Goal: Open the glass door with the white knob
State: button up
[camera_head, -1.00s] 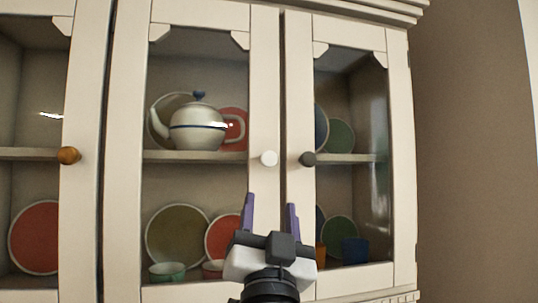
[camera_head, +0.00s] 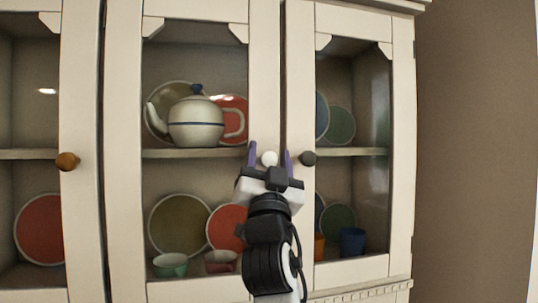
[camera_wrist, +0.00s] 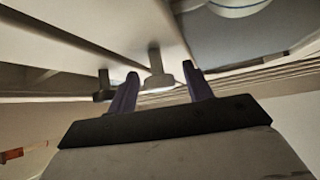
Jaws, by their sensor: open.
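The white knob (camera_head: 269,158) is on the right stile of the middle glass door (camera_head: 196,110). That door is shut. My gripper (camera_head: 270,157) is open, with its two purple fingers pointing up toward the cabinet, one on each side of the white knob in the head view. In the wrist view, the white knob (camera_wrist: 158,80) shows between the fingertips of my gripper (camera_wrist: 164,80), a little beyond them or level with them; I cannot tell whether they touch.
A dark knob (camera_head: 307,158) on the right glass door (camera_head: 350,130) sits close to my right finger. A wooden knob (camera_head: 67,162) is on the left door. Behind the glass stand a teapot (camera_head: 195,122), plates and cups. Bare wall (camera_head: 470,150) is at right.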

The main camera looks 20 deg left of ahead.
grip_shut()
jog(key=shift+s, duration=0.1)
